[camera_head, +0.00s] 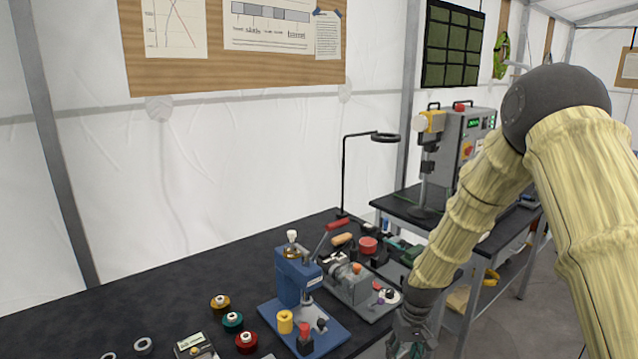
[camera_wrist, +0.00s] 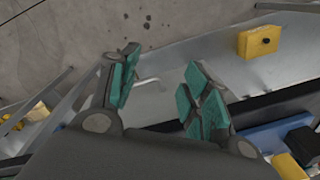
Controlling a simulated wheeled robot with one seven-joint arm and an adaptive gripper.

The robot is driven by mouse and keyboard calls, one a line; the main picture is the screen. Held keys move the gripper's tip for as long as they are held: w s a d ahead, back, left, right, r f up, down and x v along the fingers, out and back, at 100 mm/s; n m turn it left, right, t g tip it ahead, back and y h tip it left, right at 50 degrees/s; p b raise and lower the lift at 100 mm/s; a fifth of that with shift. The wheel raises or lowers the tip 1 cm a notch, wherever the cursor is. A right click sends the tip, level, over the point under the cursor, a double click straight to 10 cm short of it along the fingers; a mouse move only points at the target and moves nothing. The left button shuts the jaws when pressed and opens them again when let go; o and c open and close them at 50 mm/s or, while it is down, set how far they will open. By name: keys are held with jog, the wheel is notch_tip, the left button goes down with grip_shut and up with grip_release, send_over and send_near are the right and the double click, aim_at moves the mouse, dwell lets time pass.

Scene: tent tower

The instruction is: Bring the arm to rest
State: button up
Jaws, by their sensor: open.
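My gripper (camera_head: 410,345) hangs low at the bottom of the head view, just off the right front of the dark bench. Its fingers run out of the bottom of that picture. In the wrist view my gripper (camera_wrist: 160,92) has its two green-padded fingers spread apart, with nothing between them. Past the fingers show a grey lower surface and the bare floor. My arm, in a pale yellow cover, bends high at the right and slopes down to the gripper.
The dark bench (camera_head: 150,290) carries a blue press (camera_head: 293,280), a grey machine (camera_head: 352,284), several coloured spools and a lamp (camera_head: 345,170). A second table (camera_head: 400,205) behind holds a grey control box (camera_head: 470,140). A yellow block (camera_wrist: 259,41) lies at the upper right.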

jog(key=s+f+m, duration=0.1)
jog(key=s+f, duration=0.9)
jog(key=s, duration=0.4)
jog(key=s+f, duration=1)
jog(key=s, duration=1.6)
jog(key=shift+s+d+f+h, duration=0.2)
jog(key=shift+d+f+h, duration=0.15)
jog(key=shift+d+h, duration=0.1)
